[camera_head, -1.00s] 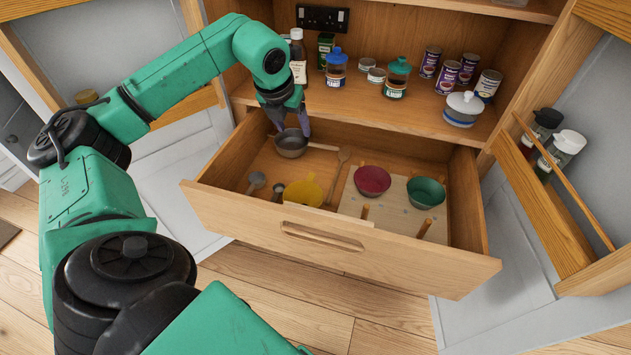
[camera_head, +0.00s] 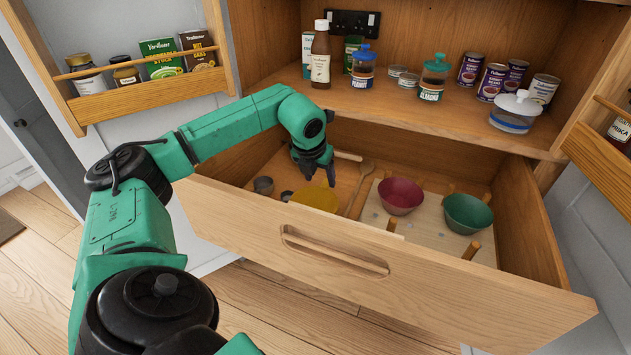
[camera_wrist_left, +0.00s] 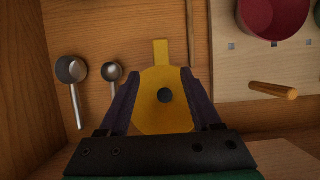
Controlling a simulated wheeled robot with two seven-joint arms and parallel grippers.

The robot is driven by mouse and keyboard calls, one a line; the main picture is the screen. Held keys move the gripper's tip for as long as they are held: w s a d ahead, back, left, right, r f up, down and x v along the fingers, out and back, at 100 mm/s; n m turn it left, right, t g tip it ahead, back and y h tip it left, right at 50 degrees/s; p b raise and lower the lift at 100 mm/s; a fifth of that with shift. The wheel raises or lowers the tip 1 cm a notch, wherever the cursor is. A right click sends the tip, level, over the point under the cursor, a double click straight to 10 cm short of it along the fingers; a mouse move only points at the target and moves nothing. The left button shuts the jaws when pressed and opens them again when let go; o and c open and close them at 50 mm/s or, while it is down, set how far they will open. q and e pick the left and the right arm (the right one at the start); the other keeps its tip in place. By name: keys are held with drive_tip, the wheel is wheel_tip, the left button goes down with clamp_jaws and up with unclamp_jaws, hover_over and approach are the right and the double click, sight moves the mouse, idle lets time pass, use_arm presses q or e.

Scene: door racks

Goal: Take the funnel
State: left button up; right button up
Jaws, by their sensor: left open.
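The yellow funnel (camera_head: 316,197) lies in the open drawer, near its front wall. In the left wrist view the funnel (camera_wrist_left: 165,82) shows its round body with a dark hole in the middle and a tab pointing away. My left gripper (camera_head: 322,178) is above the funnel in the head view, fingers pointing down. In the left wrist view its open fingers (camera_wrist_left: 163,95) lie on either side of the funnel's body. I cannot tell whether they touch it. My right gripper is not in view.
The drawer (camera_head: 400,262) also holds metal measuring scoops (camera_wrist_left: 70,70), a wooden spoon (camera_head: 358,190), a red bowl (camera_head: 401,195) and a green bowl (camera_head: 467,213) on a pegged board. Cans, jars and a bottle (camera_head: 320,55) stand on the shelf above. Door racks flank the drawer.

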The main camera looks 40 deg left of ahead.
sight(324, 189)
use_arm(q)
drive_tip(key=x, duration=1)
drive_tip(key=shift+d+p, duration=0.1)
drive_tip(key=shift+p, duration=0.2)
drive_tip(key=shift+r, duration=0.15)
clamp_jaws()
